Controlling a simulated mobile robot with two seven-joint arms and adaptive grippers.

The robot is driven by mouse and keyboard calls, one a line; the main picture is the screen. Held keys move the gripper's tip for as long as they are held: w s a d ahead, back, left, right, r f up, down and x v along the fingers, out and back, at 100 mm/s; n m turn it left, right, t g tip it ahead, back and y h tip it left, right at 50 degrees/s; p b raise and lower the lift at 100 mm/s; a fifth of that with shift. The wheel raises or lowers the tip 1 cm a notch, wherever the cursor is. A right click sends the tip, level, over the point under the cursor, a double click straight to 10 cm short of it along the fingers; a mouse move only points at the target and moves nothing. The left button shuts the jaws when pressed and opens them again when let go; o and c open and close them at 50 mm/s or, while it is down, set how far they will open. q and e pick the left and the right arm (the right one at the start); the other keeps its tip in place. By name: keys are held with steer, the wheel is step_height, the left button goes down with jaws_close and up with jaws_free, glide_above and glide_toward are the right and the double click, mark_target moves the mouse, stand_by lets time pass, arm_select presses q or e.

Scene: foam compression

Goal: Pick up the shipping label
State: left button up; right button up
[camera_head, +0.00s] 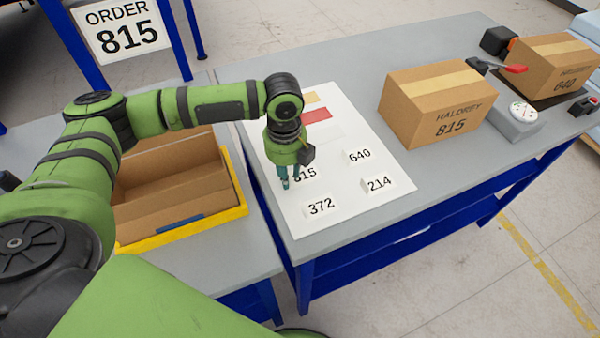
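Several small white labels lie on a white sheet (350,185) on the grey table. The 815 label (306,174) is at the left, partly hidden behind my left gripper. The 640 label (359,156) is to its right, the 214 label (379,184) is lower right, and the 372 label (320,206) is below. My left gripper (285,185) points down at the left edge of the 815 label. Its fingers look close together; I cannot tell whether they touch or hold the label. My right gripper is not in view.
A sign reads ORDER 815 (122,32).

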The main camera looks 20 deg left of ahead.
arm_select(q)
steer(key=shift+c, duration=0.9)
steer(key=c, duration=0.4)
jaws_close()
steer(key=shift+r, duration=0.15)
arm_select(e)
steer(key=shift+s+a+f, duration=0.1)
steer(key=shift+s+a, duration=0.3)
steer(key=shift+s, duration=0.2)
